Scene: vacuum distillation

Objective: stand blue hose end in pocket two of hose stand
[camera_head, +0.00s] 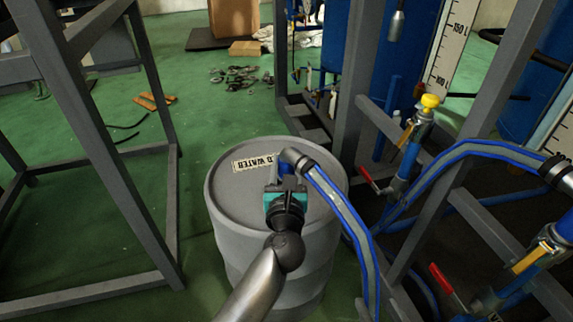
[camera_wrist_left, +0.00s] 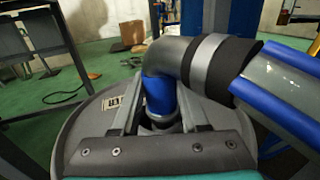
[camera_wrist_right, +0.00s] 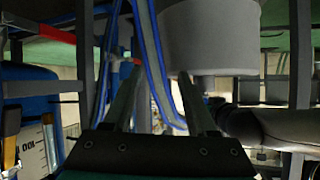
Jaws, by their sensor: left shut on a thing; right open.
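The blue hose end (camera_wrist_left: 158,95) is a blue pipe below a grey elbow, with the blue-and-grey hose (camera_head: 338,200) running off to the right. My left gripper (camera_head: 288,182) is shut on it above the lid of the grey drum (camera_head: 225,190). In the left wrist view the fingers of my left gripper (camera_wrist_left: 158,112) flank the blue pipe, which points down. A dark ring shows around its lower end; I cannot tell whether the tip touches anything. No hose stand or pocket can be made out. My right gripper (camera_wrist_right: 154,75) is open and empty, seen only in the right wrist view.
A grey frame (camera_head: 105,150) stands left of the drum. At the right are grey posts (camera_head: 480,110) and valves with yellow (camera_head: 430,101) and red (camera_head: 440,272) handles. The hose loops down beside the drum. Green floor behind holds tools (camera_head: 240,76) and a cardboard box (camera_head: 244,48).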

